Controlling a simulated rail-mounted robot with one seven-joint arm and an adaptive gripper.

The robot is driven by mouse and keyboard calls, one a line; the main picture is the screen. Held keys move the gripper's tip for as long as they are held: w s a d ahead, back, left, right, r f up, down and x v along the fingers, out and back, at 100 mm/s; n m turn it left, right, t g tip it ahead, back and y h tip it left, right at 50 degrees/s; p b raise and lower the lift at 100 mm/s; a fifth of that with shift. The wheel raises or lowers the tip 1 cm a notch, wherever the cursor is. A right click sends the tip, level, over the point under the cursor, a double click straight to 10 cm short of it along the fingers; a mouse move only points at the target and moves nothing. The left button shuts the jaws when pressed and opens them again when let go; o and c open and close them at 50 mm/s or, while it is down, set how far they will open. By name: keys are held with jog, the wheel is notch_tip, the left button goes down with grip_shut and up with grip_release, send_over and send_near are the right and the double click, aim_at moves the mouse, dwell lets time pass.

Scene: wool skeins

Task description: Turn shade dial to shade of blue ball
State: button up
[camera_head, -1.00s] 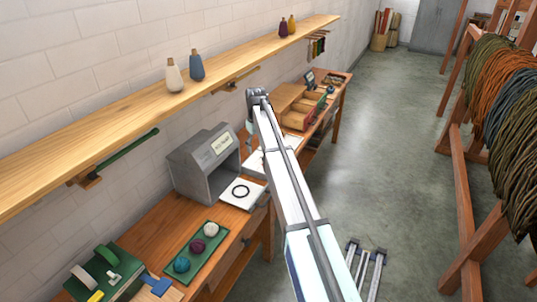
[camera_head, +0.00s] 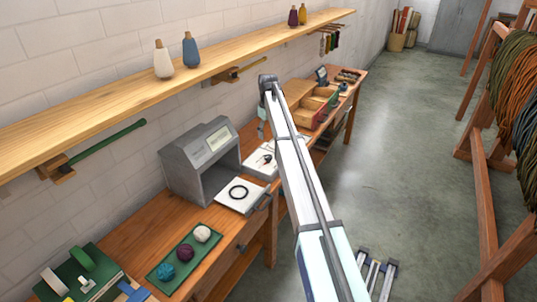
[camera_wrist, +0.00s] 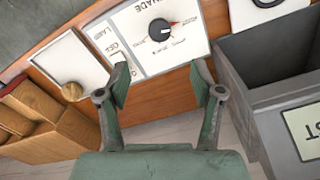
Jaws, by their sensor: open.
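In the head view the panel (camera_head: 258,169) lies just right of the grey booth, partly behind my arm. The blue ball (camera_head: 166,272) lies at the near end of a green tray (camera_head: 159,284), beside a purple ball (camera_head: 185,253) and a white ball (camera_head: 202,234).
The grey booth (camera_head: 180,165) stands on the wooden bench, with a black ring (camera_head: 239,192) on a white plate in front. Wooden boxes (camera_head: 309,110) stand farther along. A yarn rack (camera_head: 484,200) stands right, across open floor.

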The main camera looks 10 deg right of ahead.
aim_at(268, 156)
notch_tip(268, 156, down, 12)
jog(key=p, duration=0.3)
jog(key=shift+f, duration=0.2)
jog(key=c, duration=1.1)
